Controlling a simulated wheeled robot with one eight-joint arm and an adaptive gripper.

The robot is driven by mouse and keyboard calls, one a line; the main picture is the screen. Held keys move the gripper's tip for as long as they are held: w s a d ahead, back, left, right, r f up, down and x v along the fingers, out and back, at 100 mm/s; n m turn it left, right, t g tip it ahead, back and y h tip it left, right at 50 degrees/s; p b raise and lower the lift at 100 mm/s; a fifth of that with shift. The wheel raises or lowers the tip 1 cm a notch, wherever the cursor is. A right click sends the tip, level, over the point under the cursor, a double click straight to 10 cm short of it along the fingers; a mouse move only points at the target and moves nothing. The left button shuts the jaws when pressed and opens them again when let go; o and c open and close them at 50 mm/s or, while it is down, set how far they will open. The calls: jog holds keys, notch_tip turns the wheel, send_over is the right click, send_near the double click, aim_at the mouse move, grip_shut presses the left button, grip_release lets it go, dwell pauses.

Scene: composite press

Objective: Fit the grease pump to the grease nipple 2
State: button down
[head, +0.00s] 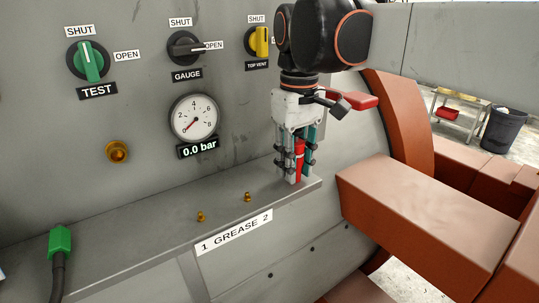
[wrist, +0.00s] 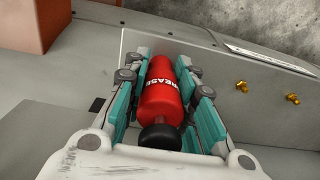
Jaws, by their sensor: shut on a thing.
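The grease pump (head: 299,160) is a red cylinder; the word GREASE and its black end show in the wrist view (wrist: 161,100). My gripper (head: 296,168) is shut on it, with a finger along each side, at the right end of the grey ledge. The pump looks upright; whether its lower end touches the ledge I cannot tell. Grease nipple 2 (head: 247,197) is a small brass fitting on the ledge, left of and apart from the pump. It also shows in the wrist view (wrist: 242,86). Grease nipple 1 (head: 200,216) stands further left.
The ledge (head: 150,238) has a "1 GREASE 2" label on its front. A green-ended hose (head: 60,240) stands at its left. Valve knobs and a gauge (head: 194,118) reading 0.0 bar are on the wall behind. A red handle (head: 352,100) and brown beams (head: 430,195) lie to the right.

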aim_at(296, 141)
jog(key=shift+r, duration=0.1)
jog(key=shift+r+p, duration=1.7)
jog(key=shift+r, duration=0.75)
